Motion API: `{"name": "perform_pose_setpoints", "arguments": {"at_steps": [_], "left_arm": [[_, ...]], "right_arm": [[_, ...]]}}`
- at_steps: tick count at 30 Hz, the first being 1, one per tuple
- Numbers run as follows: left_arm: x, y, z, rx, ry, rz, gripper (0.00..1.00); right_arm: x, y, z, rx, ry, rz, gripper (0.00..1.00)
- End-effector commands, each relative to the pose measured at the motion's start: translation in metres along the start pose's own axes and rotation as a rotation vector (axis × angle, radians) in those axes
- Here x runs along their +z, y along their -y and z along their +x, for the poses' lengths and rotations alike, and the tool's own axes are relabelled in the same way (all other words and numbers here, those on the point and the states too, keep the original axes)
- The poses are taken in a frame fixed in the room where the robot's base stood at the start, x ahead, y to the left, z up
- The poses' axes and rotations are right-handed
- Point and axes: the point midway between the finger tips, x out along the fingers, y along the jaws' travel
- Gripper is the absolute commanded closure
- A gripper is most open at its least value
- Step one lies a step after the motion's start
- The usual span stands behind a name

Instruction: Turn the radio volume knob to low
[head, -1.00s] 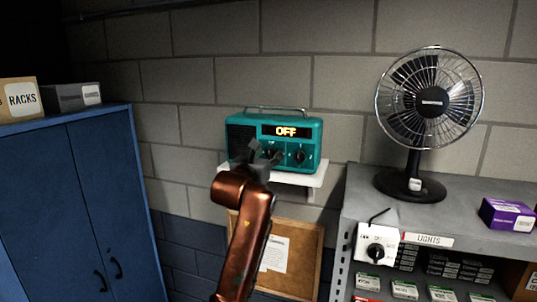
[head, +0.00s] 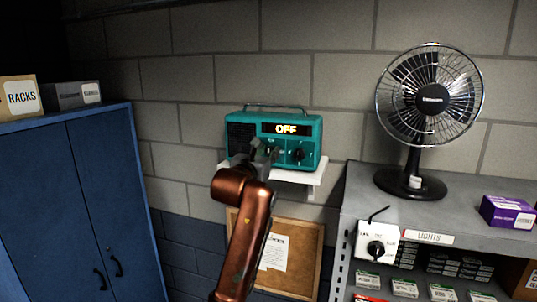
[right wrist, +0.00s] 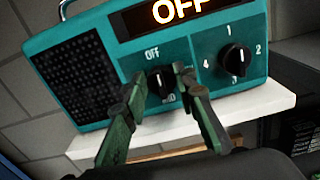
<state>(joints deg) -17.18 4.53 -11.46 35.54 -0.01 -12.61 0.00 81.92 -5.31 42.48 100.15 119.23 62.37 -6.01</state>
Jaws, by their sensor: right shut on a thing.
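The teal radio (head: 240,140) stands on a white wall shelf, and its display (head: 288,129) reads OFF. My right gripper (head: 265,153) is at the radio's front, in front of its left knob. In the right wrist view, the fingers of my right gripper (right wrist: 162,93) are shut on the black volume knob (right wrist: 159,79), one finger on each side. A white OFF mark is above this knob and a partly hidden MID mark below it. The knob's pointer is up, near OFF. A second knob (right wrist: 235,58) with numbers around it is to the right, untouched. My left gripper is out of view.
The white shelf (head: 316,178) carries the radio, with a cork board (head: 309,245) below it. A fan (head: 411,185), a purple box (head: 506,211) and a white switch box (head: 378,238) are at a grey rack on the right. A blue cabinet (head: 50,190) stands left.

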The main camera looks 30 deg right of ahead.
Motion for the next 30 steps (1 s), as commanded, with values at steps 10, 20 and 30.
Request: {"name": "perform_pose_setpoints", "arguments": {"at_steps": [10,20,30], "left_arm": [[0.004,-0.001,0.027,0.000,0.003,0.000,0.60],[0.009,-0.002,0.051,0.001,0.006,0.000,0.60],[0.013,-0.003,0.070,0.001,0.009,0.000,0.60]], "right_arm": [[-0.003,0.001,-0.001,0.003,0.001,0.248,0.98],[-0.004,0.002,-0.001,0.003,0.000,0.562,0.98],[-0.004,0.004,-0.001,0.003,-0.001,0.885,0.98]]}}
